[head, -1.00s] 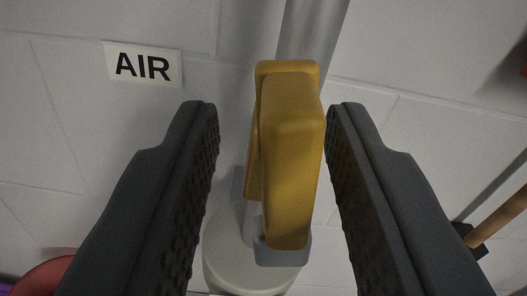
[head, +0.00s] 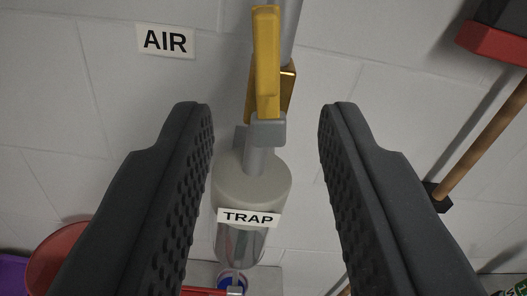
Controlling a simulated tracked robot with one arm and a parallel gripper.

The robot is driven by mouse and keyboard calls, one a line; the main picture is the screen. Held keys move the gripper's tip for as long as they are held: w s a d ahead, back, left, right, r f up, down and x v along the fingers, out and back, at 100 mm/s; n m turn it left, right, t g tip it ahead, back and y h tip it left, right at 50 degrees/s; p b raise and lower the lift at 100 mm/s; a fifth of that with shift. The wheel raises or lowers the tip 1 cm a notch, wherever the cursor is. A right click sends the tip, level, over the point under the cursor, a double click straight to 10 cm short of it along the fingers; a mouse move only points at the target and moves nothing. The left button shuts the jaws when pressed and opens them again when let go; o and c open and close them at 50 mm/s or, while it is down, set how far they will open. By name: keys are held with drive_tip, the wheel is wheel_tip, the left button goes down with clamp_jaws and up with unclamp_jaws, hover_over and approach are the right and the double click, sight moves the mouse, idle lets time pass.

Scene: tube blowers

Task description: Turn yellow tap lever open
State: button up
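The yellow tap lever (head: 266,62) is at the top middle of the head view. It stands lengthwise along the grey pipe (head: 291,22), with a grey hub (head: 268,128) at its lower end. A brass-yellow tap body (head: 288,88) shows behind it. My gripper (head: 264,118) is open, its two dark ridged fingers apart on either side of the hub and the cylinder below. Nothing is between the finger pads in contact with them. The lever's upper end lies above the fingertips in the picture.
Below the tap is a pale cylinder (head: 252,185) with a TRAP label (head: 248,217) and a clear bowl. An AIR sign (head: 165,41) is on the white block wall. A red round container (head: 62,255) is lower left. A wooden handle (head: 487,137) and a red block (head: 492,42) are right.

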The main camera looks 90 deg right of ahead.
drive_tip(key=a, duration=0.4)
drive_tip(key=shift+s+a+b, duration=0.3)
drive_tip(key=shift+s+b, duration=0.05)
drive_tip(key=shift+b, duration=0.05)
drive_tip(key=shift+w, duration=0.1)
